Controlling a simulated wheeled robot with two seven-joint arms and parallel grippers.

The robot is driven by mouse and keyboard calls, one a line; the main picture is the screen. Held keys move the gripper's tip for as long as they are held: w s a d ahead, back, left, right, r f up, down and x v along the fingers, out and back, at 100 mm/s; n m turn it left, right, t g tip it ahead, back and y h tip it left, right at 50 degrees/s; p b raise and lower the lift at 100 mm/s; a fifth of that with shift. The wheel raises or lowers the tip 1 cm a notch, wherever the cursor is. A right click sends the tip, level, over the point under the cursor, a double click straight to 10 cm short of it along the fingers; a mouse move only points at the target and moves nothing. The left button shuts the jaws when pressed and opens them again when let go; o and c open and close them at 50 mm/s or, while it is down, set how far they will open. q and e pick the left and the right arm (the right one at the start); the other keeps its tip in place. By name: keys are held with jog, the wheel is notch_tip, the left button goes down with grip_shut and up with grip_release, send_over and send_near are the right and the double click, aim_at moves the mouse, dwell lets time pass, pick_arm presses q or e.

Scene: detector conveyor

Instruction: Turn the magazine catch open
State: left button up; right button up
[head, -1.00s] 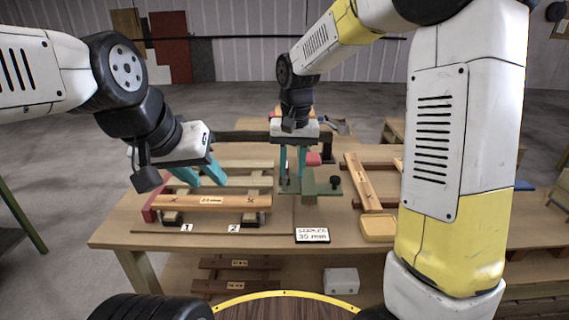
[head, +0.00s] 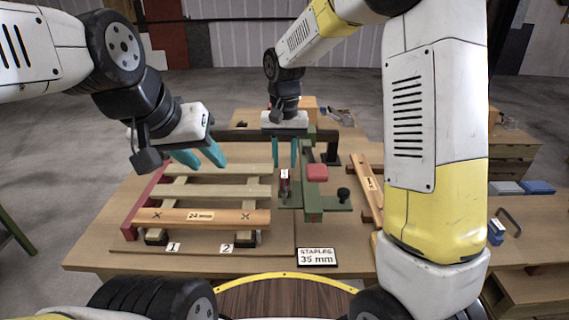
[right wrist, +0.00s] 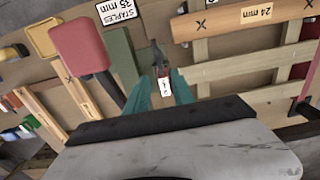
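The green stapling fixture (head: 314,192) stands on the bench right of the pallet, with a red pad (head: 317,173) on top. A small dark and red catch-like piece with a white tag (head: 284,183) stands at its left side; I cannot tell its turn. My right gripper (head: 285,153) is behind and above this piece. In the right wrist view the tag (right wrist: 164,86) shows between the two teal fingertips (right wrist: 161,88), which are apart; contact cannot be told. My left gripper (head: 199,156) is open and empty above the pallet's back slats.
A wooden pallet (head: 202,192) with a 24 mm front board lies left of the fixture. A "STAPLES 35 mm" sign (head: 317,257) stands in front. A dark crossbar runs behind, and a loose plank (head: 368,190) lies right.

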aim_at(285, 179)
notch_tip(285, 179, down, 7)
jog(key=shift+f, duration=0.2)
dwell(0.3)
grip_shut()
